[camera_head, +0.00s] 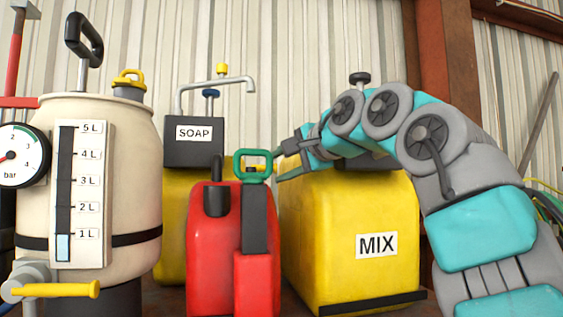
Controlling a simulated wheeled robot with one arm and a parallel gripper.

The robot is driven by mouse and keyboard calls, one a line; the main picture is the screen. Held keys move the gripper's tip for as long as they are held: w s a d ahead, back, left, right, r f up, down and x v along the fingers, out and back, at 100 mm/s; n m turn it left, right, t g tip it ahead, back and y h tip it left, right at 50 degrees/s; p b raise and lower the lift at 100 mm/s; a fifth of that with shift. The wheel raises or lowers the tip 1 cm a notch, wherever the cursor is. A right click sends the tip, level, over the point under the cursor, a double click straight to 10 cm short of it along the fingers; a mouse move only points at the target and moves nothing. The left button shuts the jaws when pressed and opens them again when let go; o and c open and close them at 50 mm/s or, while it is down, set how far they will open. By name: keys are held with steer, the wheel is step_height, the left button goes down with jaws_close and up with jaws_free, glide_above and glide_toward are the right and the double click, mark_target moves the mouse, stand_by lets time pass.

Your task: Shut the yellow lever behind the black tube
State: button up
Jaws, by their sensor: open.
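A red can (203,255) stands in the front middle. It has a short black spout (216,188) and a taller black tube (255,218) with a green loop handle (239,165) on top. Part of a yellow lever (262,168) shows through and beside the green loop, behind the black tube; the rest is hidden, and I cannot tell its full angle. My gripper (280,165) reaches in from the right, above the yellow MIX container. Its fingers are open and point left, close to the lever's right end. I cannot tell whether they touch it.
The yellow MIX container (330,235) stands under my gripper. A SOAP dispenser (195,153) with a grey spout is behind the red can. A cream sprayer tank (135,190) with a gauge and another yellow lever (55,290) fills the left. A brown post (447,60) stands at back right.

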steer(key=shift+w+a, duration=0.1)
steer(key=shift+c, duration=0.3)
jaws_close()
